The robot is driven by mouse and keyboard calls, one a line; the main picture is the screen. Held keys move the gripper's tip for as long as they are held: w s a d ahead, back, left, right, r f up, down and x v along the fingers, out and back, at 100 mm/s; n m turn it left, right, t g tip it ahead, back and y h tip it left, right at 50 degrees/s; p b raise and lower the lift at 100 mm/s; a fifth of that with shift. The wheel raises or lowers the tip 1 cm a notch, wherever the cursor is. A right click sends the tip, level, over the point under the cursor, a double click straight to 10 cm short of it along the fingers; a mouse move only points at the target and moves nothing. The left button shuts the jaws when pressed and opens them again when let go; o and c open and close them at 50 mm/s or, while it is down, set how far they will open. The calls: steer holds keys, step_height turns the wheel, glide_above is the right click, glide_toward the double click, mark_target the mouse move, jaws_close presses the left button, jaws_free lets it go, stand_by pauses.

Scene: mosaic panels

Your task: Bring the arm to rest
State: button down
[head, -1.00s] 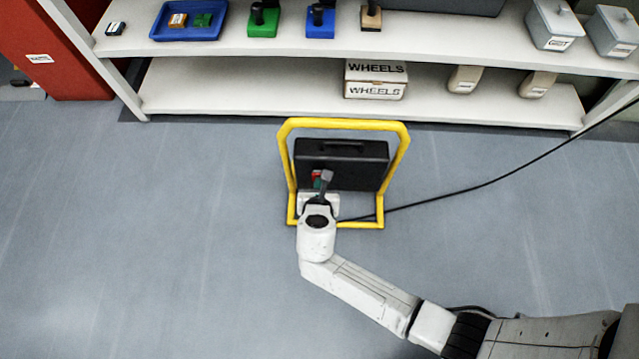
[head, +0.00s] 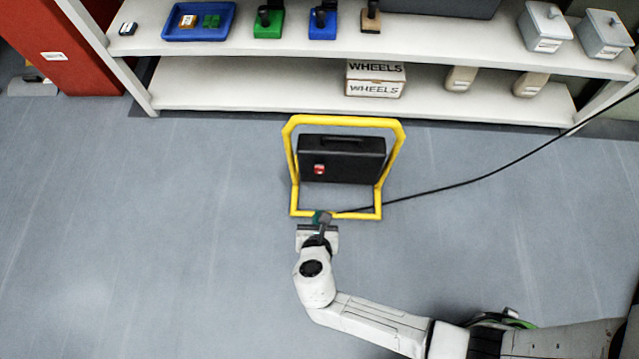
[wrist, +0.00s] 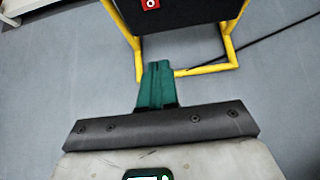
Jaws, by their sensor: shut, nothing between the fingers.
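My gripper (head: 321,216) is in front of the yellow-framed stand, at the near lower bar in the head view. Its green fingers show in the wrist view (wrist: 155,84), closed together with nothing between them. The arm reaches in from the lower right, bent at the wrist. The black box (head: 342,160) on the yellow stand (head: 398,160) has a red button (head: 319,169) on its face. The button also shows at the top of the wrist view (wrist: 150,4). The gripper is apart from the button. Whether it clears the lower bar is hard to tell.
A white shelf (head: 250,97) stands behind, with a blue tray (head: 228,30), a green block (head: 267,28), a blue block (head: 322,30), a WHEELS box (head: 375,85) and grey bins (head: 544,27). A black cable (head: 470,181) runs right from the stand. The floor at left is clear.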

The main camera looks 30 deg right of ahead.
steer(key=shift+s+a+r, duration=0.15)
steer(key=shift+s+a, duration=0.25)
steer(key=shift+s, duration=0.2)
steer(key=s+d+r+m+g+y, duration=0.1)
steer(key=s+d+r+m+g, duration=0.2)
steer(key=d+m, duration=0.45)
steer(key=s+d+r+m+g, duration=0.3)
steer(key=d+m, duration=0.2)
steer(key=m, duration=0.5)
steer(key=s+d+r+m+g+y, duration=0.1)
steer(key=s+r+m+y, duration=0.55)
steer(key=m, duration=0.55)
step_height(320, 180, up, 34)
steer(key=h+p, duration=0.1)
steer(key=p, duration=3.2)
